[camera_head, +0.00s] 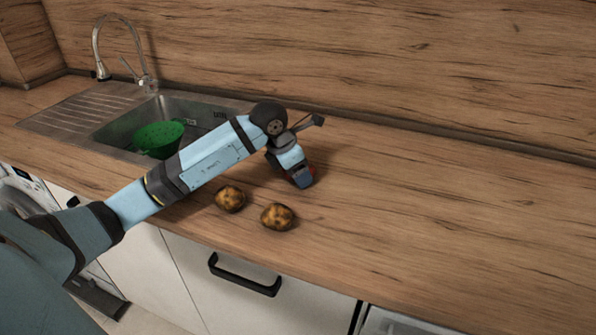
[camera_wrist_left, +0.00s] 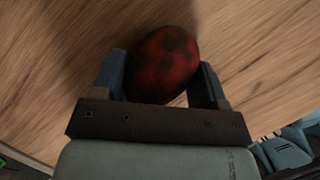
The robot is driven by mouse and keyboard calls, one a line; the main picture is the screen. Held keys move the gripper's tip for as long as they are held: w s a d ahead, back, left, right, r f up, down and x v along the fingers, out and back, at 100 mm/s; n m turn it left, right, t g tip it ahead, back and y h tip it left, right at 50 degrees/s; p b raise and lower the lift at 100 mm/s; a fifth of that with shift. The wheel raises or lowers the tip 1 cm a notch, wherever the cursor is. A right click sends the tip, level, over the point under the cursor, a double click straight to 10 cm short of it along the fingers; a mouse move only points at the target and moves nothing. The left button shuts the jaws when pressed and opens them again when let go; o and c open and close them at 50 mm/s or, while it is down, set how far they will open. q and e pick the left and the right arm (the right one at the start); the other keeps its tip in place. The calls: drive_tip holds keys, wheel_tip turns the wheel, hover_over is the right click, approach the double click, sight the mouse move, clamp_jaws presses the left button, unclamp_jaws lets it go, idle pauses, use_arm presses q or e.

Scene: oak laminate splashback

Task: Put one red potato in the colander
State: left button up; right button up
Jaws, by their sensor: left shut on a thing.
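My left gripper (camera_head: 302,178) points down at the countertop, right of the sink. In the left wrist view its two fingers (camera_wrist_left: 162,85) are shut on a dark red, mottled potato (camera_wrist_left: 163,58). In the head view that potato is mostly hidden by the gripper. The green colander (camera_head: 160,138) sits inside the sink, to the left of the gripper and partly behind my left arm. My right gripper is not in view.
Two brown-yellow potatoes (camera_head: 230,198) (camera_head: 278,216) lie on the wooden countertop (camera_head: 430,220) near its front edge. The steel sink (camera_head: 110,133) has a tall faucet (camera_head: 98,50) behind it. The counter to the right is clear.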

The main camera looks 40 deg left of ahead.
use_arm(q)
wheel_tip(320, 180, up, 20)
drive_tip(key=p, duration=0.2)
